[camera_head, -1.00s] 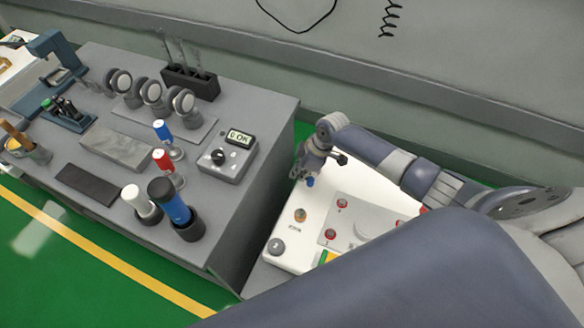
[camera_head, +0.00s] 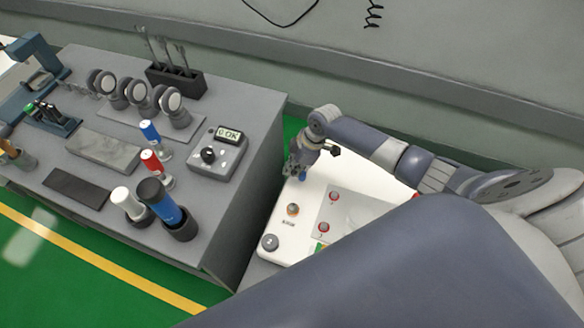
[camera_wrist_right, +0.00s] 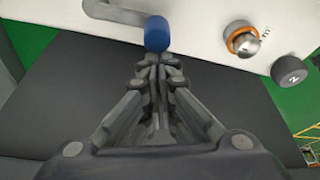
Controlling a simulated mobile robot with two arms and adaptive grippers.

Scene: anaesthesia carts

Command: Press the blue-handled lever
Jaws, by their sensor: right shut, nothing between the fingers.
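The blue lever handle (camera_wrist_right: 157,34) shows at the top centre of the right wrist view, at the end of a metal slot in a white panel (camera_wrist_right: 200,18). In the head view the blue handle (camera_head: 302,176) is a small spot, partly hidden by my right gripper (camera_head: 294,172). That gripper points down at the left edge of the white panel. In the wrist view its fingers (camera_wrist_right: 158,62) are together and empty, with the tips just below the blue handle; I cannot tell whether they touch it. My left gripper is not in view.
The panel also carries an orange-ringed knob (camera_wrist_right: 243,40), a dark button marked 2 (camera_wrist_right: 289,70) and red buttons (camera_head: 334,196). A grey bench (camera_head: 225,215) with a switch box (camera_head: 217,152) and several tools stands to the left. A wall runs behind.

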